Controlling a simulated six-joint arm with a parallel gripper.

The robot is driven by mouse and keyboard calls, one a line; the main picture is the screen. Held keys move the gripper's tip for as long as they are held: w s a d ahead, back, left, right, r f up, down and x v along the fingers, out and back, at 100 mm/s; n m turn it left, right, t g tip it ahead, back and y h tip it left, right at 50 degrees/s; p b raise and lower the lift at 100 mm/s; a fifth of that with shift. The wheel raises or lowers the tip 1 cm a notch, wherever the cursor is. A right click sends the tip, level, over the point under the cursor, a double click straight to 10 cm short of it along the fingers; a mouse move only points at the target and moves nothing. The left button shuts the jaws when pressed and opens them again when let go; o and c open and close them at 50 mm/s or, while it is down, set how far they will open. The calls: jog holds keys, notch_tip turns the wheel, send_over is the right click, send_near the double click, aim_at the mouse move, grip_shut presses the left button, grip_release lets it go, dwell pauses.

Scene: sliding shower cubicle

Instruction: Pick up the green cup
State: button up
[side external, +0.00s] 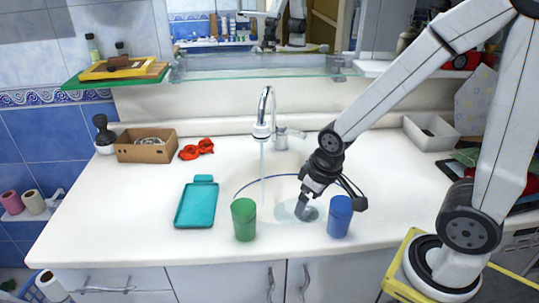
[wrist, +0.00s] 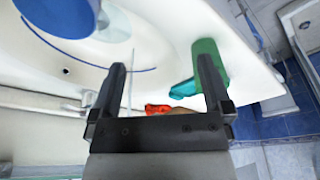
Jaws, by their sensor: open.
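The green cup (side external: 244,220) stands upright on the white counter near its front edge, left of the sink. My gripper (side external: 303,211) points down over the sink, between the green cup and the blue cup (side external: 340,216), apart from the green cup and to its right. In the wrist view the fingers (wrist: 162,68) are spread with nothing between them. The green cup (wrist: 211,62) shows there beyond the right finger, which hides part of it. The blue cup (wrist: 62,14) is at the upper left of the wrist view.
A teal tray (side external: 196,203) lies left of the green cup. The faucet (side external: 264,112) rises behind the sink, with a thin stream below it. A cardboard box (side external: 146,146) and a red object (side external: 196,149) are at the back left. The front left counter is clear.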

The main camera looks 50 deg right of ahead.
jog(key=shift+r, duration=0.1)
jog(key=shift+w+v, duration=0.55)
jog(key=shift+v, duration=1.9)
jog(key=w+a+m+t+y, duration=0.15)
jog(key=w+m+y, duration=0.4)
jog(key=m, duration=0.65)
jog(key=w+m+t+y, duration=0.2)
jog(key=w+m+y, duration=0.3)
jog(key=m, duration=0.6)
jog(key=y, duration=0.2)
send_near(244, 213)
jog(key=shift+h, duration=0.25)
jog(key=a+f, duration=0.1)
jog(key=a, duration=0.1)
jog(key=s+a+f, duration=0.1)
jog(key=a+f, duration=0.1)
jog(key=shift+s+f, duration=0.1)
jog(key=shift+f, duration=0.05)
jog(key=shift+x, duration=1.25)
